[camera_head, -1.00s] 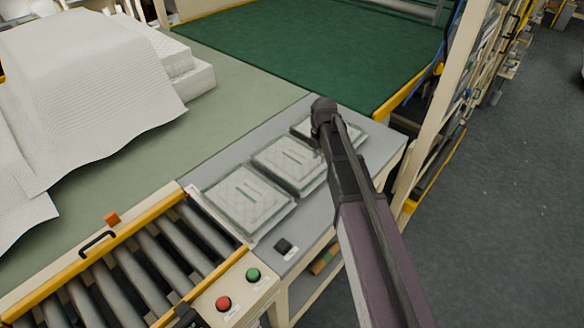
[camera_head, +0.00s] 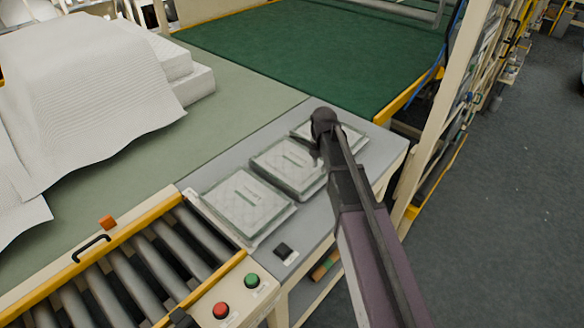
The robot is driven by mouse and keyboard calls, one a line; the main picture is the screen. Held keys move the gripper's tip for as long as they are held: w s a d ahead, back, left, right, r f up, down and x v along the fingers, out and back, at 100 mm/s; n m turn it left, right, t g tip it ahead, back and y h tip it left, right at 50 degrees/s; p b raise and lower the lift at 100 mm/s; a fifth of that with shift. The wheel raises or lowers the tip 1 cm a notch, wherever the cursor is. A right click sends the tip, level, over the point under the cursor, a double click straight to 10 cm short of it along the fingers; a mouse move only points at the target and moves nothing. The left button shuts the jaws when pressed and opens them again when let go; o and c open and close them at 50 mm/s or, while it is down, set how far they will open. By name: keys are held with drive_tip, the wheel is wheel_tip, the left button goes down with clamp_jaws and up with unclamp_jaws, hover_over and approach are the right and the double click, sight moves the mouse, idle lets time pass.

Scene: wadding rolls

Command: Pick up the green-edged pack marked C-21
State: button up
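Three flat clear-wrapped packs with green edges lie in a row on the grey side table (camera_head: 222,165). The near pack (camera_head: 247,202) and the middle pack (camera_head: 287,164) show well. The far pack (camera_head: 348,138) is partly hidden behind my arm. Their markings are too small to read, so I cannot tell which is C-21. My gripper (camera_head: 315,152) is by the far end of the middle pack and the near side of the far pack. My dark arm hides most of it, so its fingers and any contact are unclear.
A roller conveyor (camera_head: 140,262) with yellow rails stands at the front left, with a red button (camera_head: 221,310) and a green button (camera_head: 252,280). White wadding (camera_head: 85,90) covers the left table. A cream post (camera_head: 440,105) rises right of my arm.

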sight(319, 178)
drive_tip(key=shift+s+f+b, duration=0.15)
drive_tip(key=shift+f+b, duration=2.15)
drive_tip(key=shift+f, duration=0.2)
clamp_jaws()
